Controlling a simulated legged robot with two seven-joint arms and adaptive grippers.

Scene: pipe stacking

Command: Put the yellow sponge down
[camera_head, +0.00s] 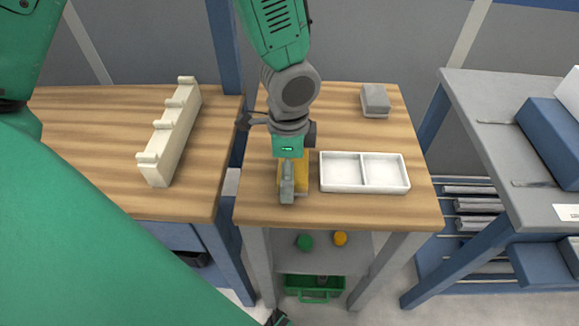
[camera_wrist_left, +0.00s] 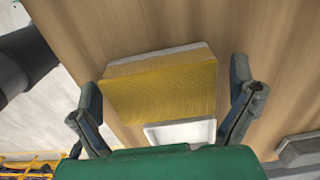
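The yellow sponge (camera_head: 301,165) is at the left of the small wooden table's top, left of the white tray. My left gripper (camera_head: 289,186) points down over it, and its near finger hides part of it. In the left wrist view, the sponge (camera_wrist_left: 165,92) lies between the two spread fingers (camera_wrist_left: 165,105). A gap shows between the sponge and the right finger; the left finger is close to its edge, and contact there is unclear. A pale layer shows along its far edge. Whether its underside touches the table is hard to tell. My right gripper is not recognisable in view.
The two-compartment white tray (camera_head: 364,173) stands close right of the sponge. A grey block (camera_head: 375,100) sits at the back right. A cream notched rack (camera_head: 170,135) stands on the left table. Free wood lies between tray and grey block. A blue bin (camera_head: 552,140) is far right.

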